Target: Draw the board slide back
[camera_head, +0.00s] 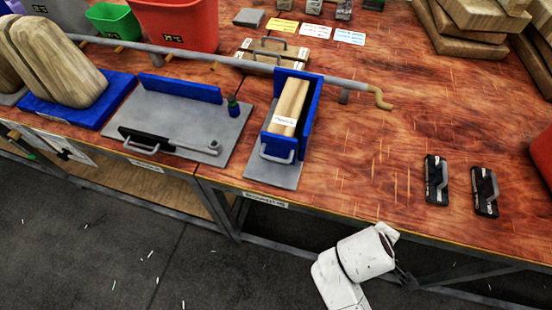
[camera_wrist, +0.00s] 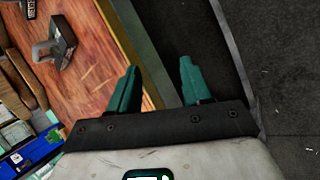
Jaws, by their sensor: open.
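A blue-walled press (camera_head: 309,115) stands on a grey plate near the table's front edge in the head view. A pale wooden board (camera_head: 290,105) with a white label lies between its blue walls. A grey handle (camera_head: 277,155) is at its front end. I cannot tell which part is the slide. To its left, a black bar with a grey handle (camera_head: 143,141) lies on another grey plate. My gripper's teal fingers (camera_wrist: 160,66) are open and empty in the wrist view, beside the table edge. In the head view my white arm is low, in front of the table; the fingers are unclear there.
Two black handled blocks (camera_head: 437,180) lie on the right of the wooden table (camera_head: 370,150). A long grey bar (camera_head: 230,60) with a hooked end runs above the presses. Red bin (camera_head: 180,25) and green bin (camera_head: 112,20) stand at the back left. Dark floor is open in front.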

